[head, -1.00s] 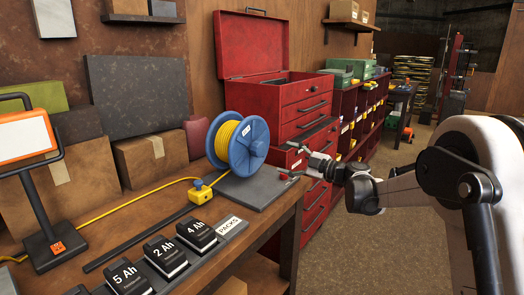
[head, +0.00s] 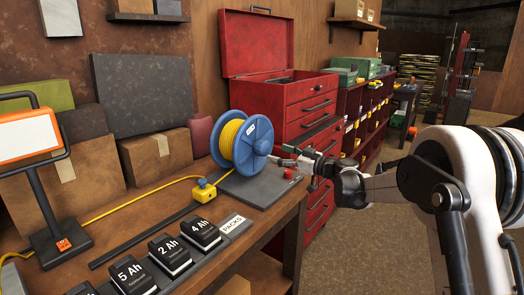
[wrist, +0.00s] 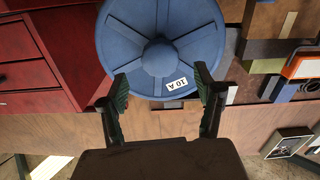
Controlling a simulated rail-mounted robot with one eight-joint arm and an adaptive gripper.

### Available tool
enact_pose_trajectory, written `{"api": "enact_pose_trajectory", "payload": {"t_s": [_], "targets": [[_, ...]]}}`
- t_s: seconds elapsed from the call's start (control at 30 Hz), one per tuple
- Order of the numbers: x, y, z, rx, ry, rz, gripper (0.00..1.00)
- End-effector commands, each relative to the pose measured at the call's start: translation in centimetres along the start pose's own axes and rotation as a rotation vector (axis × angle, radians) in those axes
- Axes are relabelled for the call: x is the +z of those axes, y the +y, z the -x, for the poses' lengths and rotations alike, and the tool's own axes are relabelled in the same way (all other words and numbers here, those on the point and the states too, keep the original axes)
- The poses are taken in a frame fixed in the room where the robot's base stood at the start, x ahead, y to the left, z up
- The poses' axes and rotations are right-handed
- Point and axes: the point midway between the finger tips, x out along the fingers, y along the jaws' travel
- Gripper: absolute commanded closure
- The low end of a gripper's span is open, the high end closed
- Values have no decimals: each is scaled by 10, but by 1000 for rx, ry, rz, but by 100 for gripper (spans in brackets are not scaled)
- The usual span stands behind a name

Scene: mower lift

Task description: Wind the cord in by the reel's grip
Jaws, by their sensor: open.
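The cord reel (head: 250,150) stands upright on a grey base plate at the bench's right end, with blue flanges and yellow cord wound between them. Its yellow cord (head: 130,200) runs left across the bench through a yellow block (head: 204,191). My gripper (head: 290,163) is open at the reel's right side, close to the near flange. In the wrist view my gripper (wrist: 160,92) has its fingers apart, with the blue flange (wrist: 130,35), its hub and a "10 A" label in front. I cannot make out the reel's grip clearly, and nothing shows held between the fingers.
Battery packs (head: 170,255) sit in a row along the bench front. A work light (head: 40,180) and cardboard boxes (head: 160,158) stand on the left. A red tool chest (head: 305,110) rises behind the reel. The floor right of the bench is open.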

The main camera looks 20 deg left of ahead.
Motion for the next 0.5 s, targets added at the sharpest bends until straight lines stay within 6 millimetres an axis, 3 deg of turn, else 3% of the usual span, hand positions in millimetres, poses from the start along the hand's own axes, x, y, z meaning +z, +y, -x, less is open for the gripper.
{"api": "enact_pose_trajectory", "payload": {"t_s": [0.2, 0.5], "targets": [[1, -1, -42, -2, 0, 1, 35], [1, 0, -77, 0, 0, 1, 35]]}}
